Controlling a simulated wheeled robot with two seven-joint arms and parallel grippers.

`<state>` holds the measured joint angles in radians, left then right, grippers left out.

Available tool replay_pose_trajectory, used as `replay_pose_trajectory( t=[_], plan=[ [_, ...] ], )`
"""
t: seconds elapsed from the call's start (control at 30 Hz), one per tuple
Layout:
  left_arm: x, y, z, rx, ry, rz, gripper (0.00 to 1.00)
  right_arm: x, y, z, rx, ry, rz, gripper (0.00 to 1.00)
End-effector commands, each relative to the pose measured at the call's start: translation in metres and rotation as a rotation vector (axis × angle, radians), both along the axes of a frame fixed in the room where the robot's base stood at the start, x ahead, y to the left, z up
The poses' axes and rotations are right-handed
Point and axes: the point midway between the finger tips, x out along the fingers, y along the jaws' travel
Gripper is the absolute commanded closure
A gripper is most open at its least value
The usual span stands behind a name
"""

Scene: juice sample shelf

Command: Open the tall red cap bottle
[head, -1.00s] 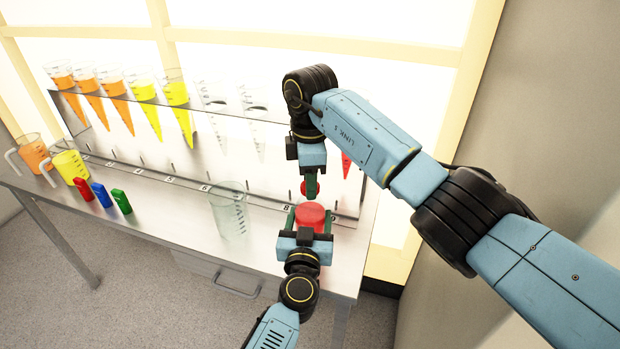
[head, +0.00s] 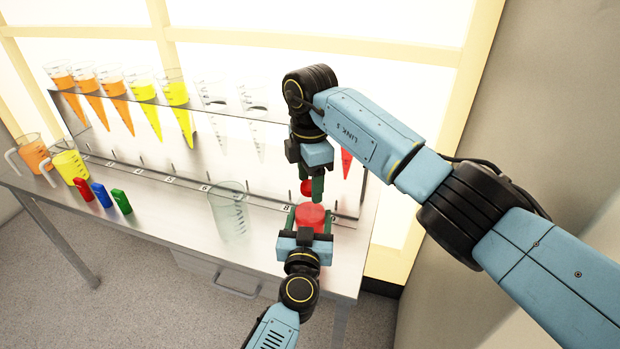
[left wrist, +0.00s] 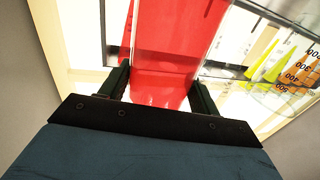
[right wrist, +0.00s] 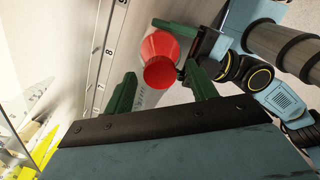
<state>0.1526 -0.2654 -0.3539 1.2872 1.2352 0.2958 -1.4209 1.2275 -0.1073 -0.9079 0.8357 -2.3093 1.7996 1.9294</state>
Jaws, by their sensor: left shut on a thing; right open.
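The tall bottle (head: 310,214) stands on the bench's near right part, with red contents and a round red cap (head: 307,187) on top. My left gripper (head: 309,218) is shut around the bottle's body; the red body (left wrist: 168,60) fills the space between its fingers in the left wrist view. My right gripper (head: 312,186) points down from above at the cap, open. In the right wrist view the cap (right wrist: 160,73) shows between and beyond the two green fingers; I cannot tell whether they touch it.
An empty clear beaker (head: 230,212) stands left of the bottle. A rack (head: 215,150) with several cone-shaped tubes runs behind. Farther left are an orange jug (head: 33,150), a yellow jug (head: 70,165) and red, blue and green small blocks (head: 102,195). The bench front has free room.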

Motion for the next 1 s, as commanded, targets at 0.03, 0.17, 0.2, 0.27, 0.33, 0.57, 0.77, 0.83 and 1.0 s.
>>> replay_pose_trajectory(
  t=[0.03, 0.17, 0.2, 0.27, 0.33, 0.57, 0.77, 0.83, 1.0],
  plan=[
    [0.0, 0.0, 0.0, 0.0, 0.0, 0.0, 1.0, 0.0, 0.0, 0.002, 0.0, -0.001, 0.0, 0.43],
    [0.0, 0.0, 0.0, 0.0, 0.0, 0.0, 1.0, 0.001, 0.0, 0.012, 0.0, -0.003, 0.0, 0.43],
    [0.0, 0.0, 0.0, 0.0, 0.0, 0.0, 1.0, 0.001, 0.0, 0.017, 0.001, -0.004, 0.0, 0.43],
    [0.0, 0.0, 0.0, 0.0, 0.0, 0.0, 1.0, 0.001, 0.0, 0.026, 0.0, -0.003, 0.0, 0.43],
    [0.0, 0.0, 0.0, 0.0, 0.0, 0.0, 1.0, 0.001, 0.0, 0.036, -0.001, -0.004, -0.001, 0.43],
    [0.0, 0.0, 0.0, 0.0, 0.0, 0.0, 1.0, 0.0, 0.0, 0.053, 0.001, -0.002, -0.056, 0.44],
    [0.0, 0.0, 0.0, 0.0, 0.0, 0.0, 1.0, 0.0, 0.001, 0.074, 0.001, -0.001, -0.243, 0.44],
    [0.0, 0.0, 0.0, 0.0, 0.0, 0.0, 1.0, 0.0, 0.0, 0.076, 0.0, 0.001, -0.281, 0.44],
    [0.0, 0.0, 0.0, 0.0, 0.0, 0.0, 1.0, 0.0, 0.0, 0.058, 0.0, 0.003, -0.302, 0.44]
  ],
)
